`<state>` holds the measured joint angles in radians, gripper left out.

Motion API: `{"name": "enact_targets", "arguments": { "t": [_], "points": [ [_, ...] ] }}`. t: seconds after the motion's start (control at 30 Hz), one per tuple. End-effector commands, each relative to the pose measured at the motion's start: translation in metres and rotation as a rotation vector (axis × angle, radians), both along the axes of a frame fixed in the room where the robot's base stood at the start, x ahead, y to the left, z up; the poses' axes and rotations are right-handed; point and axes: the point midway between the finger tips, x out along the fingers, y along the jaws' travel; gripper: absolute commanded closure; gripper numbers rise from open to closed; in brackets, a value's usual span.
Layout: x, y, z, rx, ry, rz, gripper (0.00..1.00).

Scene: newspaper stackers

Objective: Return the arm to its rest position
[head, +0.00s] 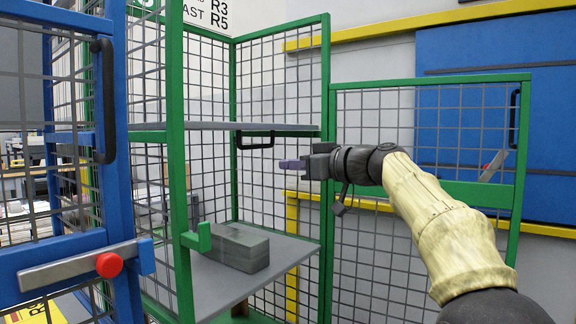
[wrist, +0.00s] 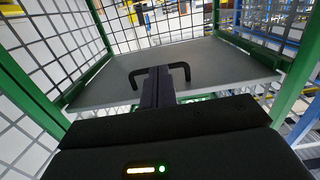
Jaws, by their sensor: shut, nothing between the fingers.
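My gripper (head: 290,165) is at the end of my raised arm, in front of the green mesh cage (head: 328,120) in the head view. Its fingers are shut and empty, and they point left, below the upper shelf (head: 215,127). In the wrist view the closed fingers (wrist: 158,88) show in the middle, in front of a grey shelf (wrist: 215,60). A black handle (head: 255,140) is at the shelf's edge, close to the gripper in the head view; it also shows in the wrist view (wrist: 180,70) behind the fingers.
A grey block-like stack (head: 232,247) lies on the lower shelf (head: 290,250). An open green mesh door (head: 430,82) stands to the right, behind my arm. A blue mesh door (head: 118,220) with a red-knobbed latch (head: 109,265) is at the left.

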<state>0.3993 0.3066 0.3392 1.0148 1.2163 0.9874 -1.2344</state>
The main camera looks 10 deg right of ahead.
Motion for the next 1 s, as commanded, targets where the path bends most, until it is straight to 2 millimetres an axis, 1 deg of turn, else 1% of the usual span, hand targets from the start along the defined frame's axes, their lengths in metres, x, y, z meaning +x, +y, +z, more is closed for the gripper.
{"name": "enact_targets", "arguments": {
  "t": [0.37,0.5,0.57,0.63,0.77,0.87,1.0],
  "points": [
    [0.000,0.001,0.000,-0.001,0.009,0.000,1.00],
    [0.005,0.004,-0.009,-0.014,0.095,-0.032,1.00],
    [0.008,0.005,-0.018,-0.026,0.163,-0.057,1.00],
    [0.009,0.006,-0.033,-0.044,0.254,-0.094,1.00],
    [0.006,0.004,-0.066,-0.086,0.430,-0.177,1.00],
    [-0.004,0.000,-0.090,-0.120,0.552,-0.245,1.00],
    [-0.026,-0.008,-0.121,-0.175,0.704,-0.338,1.00]
  ]
}}
